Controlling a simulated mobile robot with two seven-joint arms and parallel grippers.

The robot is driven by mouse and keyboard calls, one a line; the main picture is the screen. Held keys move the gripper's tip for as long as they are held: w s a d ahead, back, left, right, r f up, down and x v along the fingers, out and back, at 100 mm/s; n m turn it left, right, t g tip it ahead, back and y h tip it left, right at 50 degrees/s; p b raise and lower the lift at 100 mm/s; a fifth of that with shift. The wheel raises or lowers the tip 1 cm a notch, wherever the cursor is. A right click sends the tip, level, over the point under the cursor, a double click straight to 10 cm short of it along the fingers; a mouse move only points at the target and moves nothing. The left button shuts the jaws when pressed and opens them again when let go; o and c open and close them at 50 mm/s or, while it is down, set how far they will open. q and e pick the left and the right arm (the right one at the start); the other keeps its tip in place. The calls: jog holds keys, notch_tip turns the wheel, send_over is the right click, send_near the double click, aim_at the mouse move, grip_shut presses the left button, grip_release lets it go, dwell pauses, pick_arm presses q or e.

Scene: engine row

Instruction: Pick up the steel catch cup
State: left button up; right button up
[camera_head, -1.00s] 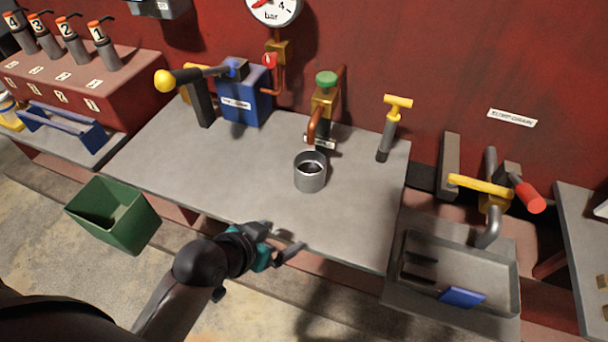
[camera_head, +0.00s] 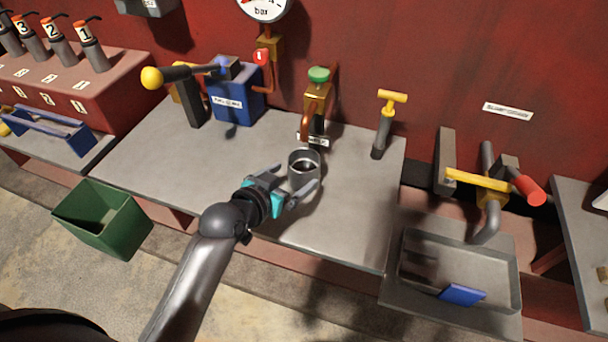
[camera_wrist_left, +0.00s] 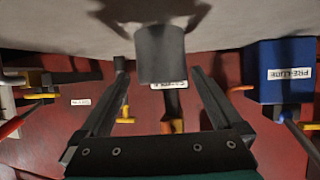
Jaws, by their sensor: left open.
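The steel catch cup (camera_head: 304,168) stands upright on the grey bench, below the brass valve with the green knob. Its inside looks dark. My left gripper (camera_head: 297,185) is open, reaching in from the front left, with its fingers at the near side of the cup. In the left wrist view the cup (camera_wrist_left: 160,54) shows upside down, beyond and between the open fingers (camera_wrist_left: 160,85). I cannot tell whether either finger touches it. My right gripper is not in view.
The brass valve (camera_head: 318,100) stands close behind the cup. A yellow T-handle (camera_head: 392,97) is to the right and a blue box (camera_head: 238,100) to the left. The grey bench top (camera_head: 350,210) is clear around the cup. A green bin (camera_head: 100,225) stands at the front left.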

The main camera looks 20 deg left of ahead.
aim_at(311, 163)
pick_arm(q)
jog(key=shift+b+x, duration=0.95)
jog(key=shift+x, duration=2.3)
jog(key=shift+a, duration=0.1)
jog(key=c, duration=1.2)
jog(key=shift+c, duration=0.3)
jog(key=shift+r, duration=0.1)
